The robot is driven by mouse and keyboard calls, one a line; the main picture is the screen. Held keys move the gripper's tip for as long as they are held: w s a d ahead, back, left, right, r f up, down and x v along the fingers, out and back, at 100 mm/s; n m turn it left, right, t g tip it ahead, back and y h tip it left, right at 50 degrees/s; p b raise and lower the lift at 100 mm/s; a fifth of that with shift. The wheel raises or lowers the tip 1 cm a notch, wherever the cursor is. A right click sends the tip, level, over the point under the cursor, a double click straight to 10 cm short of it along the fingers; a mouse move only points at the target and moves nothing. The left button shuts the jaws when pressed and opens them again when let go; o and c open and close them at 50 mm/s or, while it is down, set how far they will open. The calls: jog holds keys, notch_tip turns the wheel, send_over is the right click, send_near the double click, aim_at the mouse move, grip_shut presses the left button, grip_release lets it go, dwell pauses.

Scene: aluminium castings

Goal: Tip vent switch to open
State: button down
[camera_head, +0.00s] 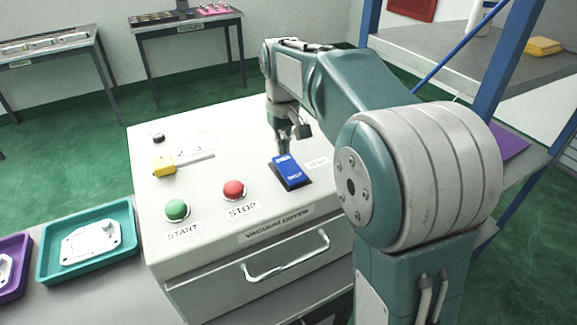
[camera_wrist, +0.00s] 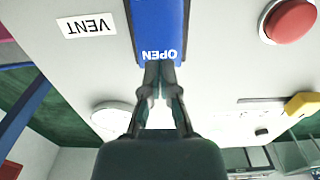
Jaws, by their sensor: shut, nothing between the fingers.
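In the wrist view the blue rocker (camera_wrist: 159,28) shows the word OPEN at the end nearest my fingers. My gripper (camera_head: 284,150) is shut and empty, pointing down at the far end of the switch. In the wrist view its fingertips (camera_wrist: 159,68) are right at the OPEN end; I cannot tell whether they touch it. Which way the rocker is tipped is not clear.
A red STOP button (camera_head: 234,190), a green START button (camera_head: 176,209) and a yellow slider knob (camera_head: 163,167) stand on the panel left of the switch. A drawer handle (camera_head: 287,257) is on the front. A teal tray (camera_head: 127,262) lies at left.

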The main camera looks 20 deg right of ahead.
aim_at(284, 160)
jog(key=shift+f, duration=1.1)
dwell(0.6)
jog(key=shift+r, duration=3.5)
jog(key=shift+s, duration=0.15)
jog(key=s+f+m+t, duration=0.1)
jog(key=s+f+t, duration=0.1)
jog(key=s, duration=1)
jog(key=s+f+m+t, duration=0.1)
jog(key=s+f+t, duration=0.2)
jog(key=s, duration=1)
jog(key=shift+f+t, duration=0.3)
jog(key=shift+f, duration=0.35)
